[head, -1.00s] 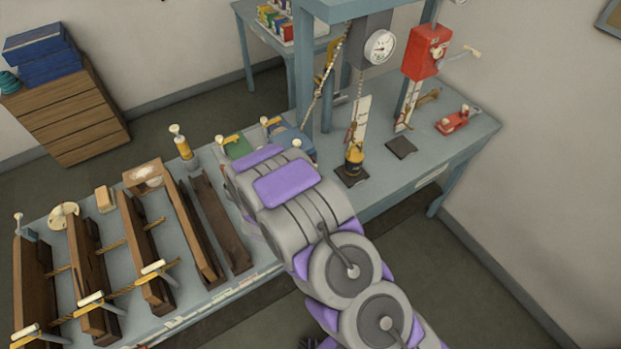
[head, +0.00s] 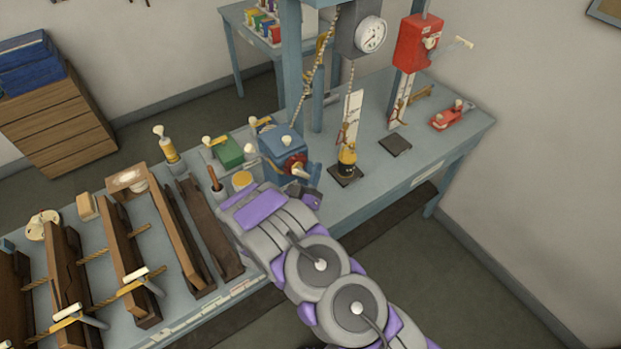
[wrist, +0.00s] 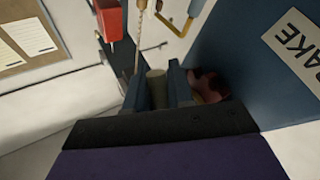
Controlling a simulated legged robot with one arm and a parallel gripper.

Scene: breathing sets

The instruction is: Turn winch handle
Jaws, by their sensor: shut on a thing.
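The blue winch box (head: 280,143) stands on the bench, with a red hub (head: 297,165) on its front. In the wrist view its blue side (wrist: 245,60) carries a label whose visible letters read "AKE", and the red hub (wrist: 207,85) sits right of the fingers. My gripper (head: 308,190) is at the front of the winch, low beside the hub. In the wrist view my gripper (wrist: 157,92) is shut on a pale cylindrical handle grip (wrist: 156,80), which stands between the two dark fingers. The crank joining grip and hub is mostly hidden.
A black-and-yellow weight (head: 347,160) hangs by a chain under a dial gauge (head: 371,34). A red box with a crank (head: 418,43) is on a post to the right. Wooden troughs (head: 128,250) fill the left bench. A green block (head: 229,152) sits left of the winch.

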